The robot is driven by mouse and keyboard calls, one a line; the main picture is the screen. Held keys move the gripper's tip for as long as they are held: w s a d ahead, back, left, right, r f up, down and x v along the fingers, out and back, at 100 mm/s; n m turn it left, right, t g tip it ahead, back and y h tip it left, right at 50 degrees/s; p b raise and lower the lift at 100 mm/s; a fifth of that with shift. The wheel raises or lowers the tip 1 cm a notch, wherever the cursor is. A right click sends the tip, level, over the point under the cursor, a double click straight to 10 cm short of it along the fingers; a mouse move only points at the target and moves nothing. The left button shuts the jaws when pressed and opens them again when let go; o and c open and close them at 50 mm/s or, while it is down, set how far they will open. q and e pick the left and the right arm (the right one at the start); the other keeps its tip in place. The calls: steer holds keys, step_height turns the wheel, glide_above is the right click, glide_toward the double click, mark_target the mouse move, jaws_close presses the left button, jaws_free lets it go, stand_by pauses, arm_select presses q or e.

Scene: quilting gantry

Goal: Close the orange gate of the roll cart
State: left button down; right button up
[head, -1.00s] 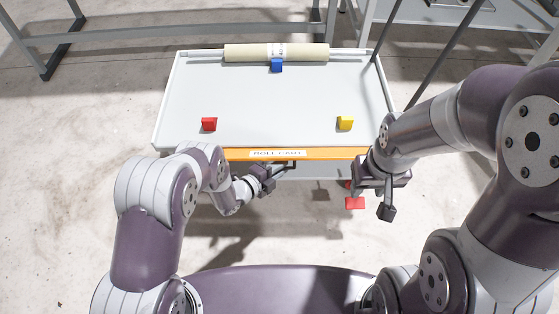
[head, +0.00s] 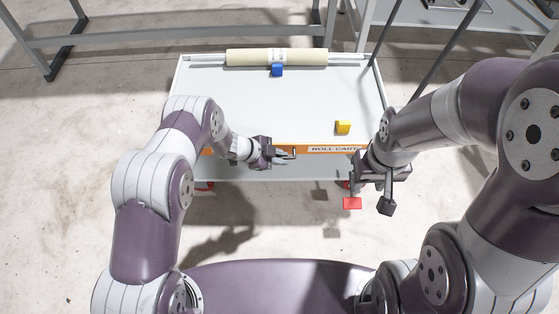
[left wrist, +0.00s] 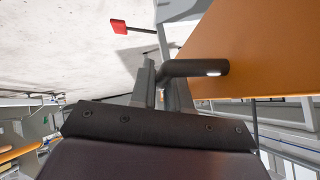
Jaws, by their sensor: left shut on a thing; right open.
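The orange gate (head: 308,149) runs along the near edge of the roll cart (head: 240,105), with a white ROLL CART label toward its right. In the left wrist view the gate (left wrist: 255,45) is a broad orange panel at upper right. My left gripper (head: 282,153) is shut on the gate's dark handle (left wrist: 195,68); in the left wrist view the handle's bend shows at the fingers (left wrist: 160,88). My right gripper (head: 371,195) is open and empty, just in front of the cart's near right corner.
A cream roll (head: 277,57) lies across the cart's far end, with a blue block (head: 277,71) before it. A yellow block (head: 343,127) sits near right. A red plate (head: 352,203) is low beside my right gripper. Grey frame legs stand behind; the floor at left is clear.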

arm_select(q)
steer(key=shift+w+r+n+g, duration=0.35)
steer(key=shift+w+n+g, duration=0.1)
steer(key=shift+g, duration=0.25)
steer(key=c, duration=1.3)
jaws_free()
steer(key=shift+o, duration=0.2)
steer(key=p+v, duration=0.3)
steer(key=v, duration=0.9)
steer(key=shift+a+r+p, duration=0.15)
steer(key=shift+r+p, duration=0.05)
steer(key=shift+p, duration=0.2)
steer(key=shift+w+a, duration=0.1)
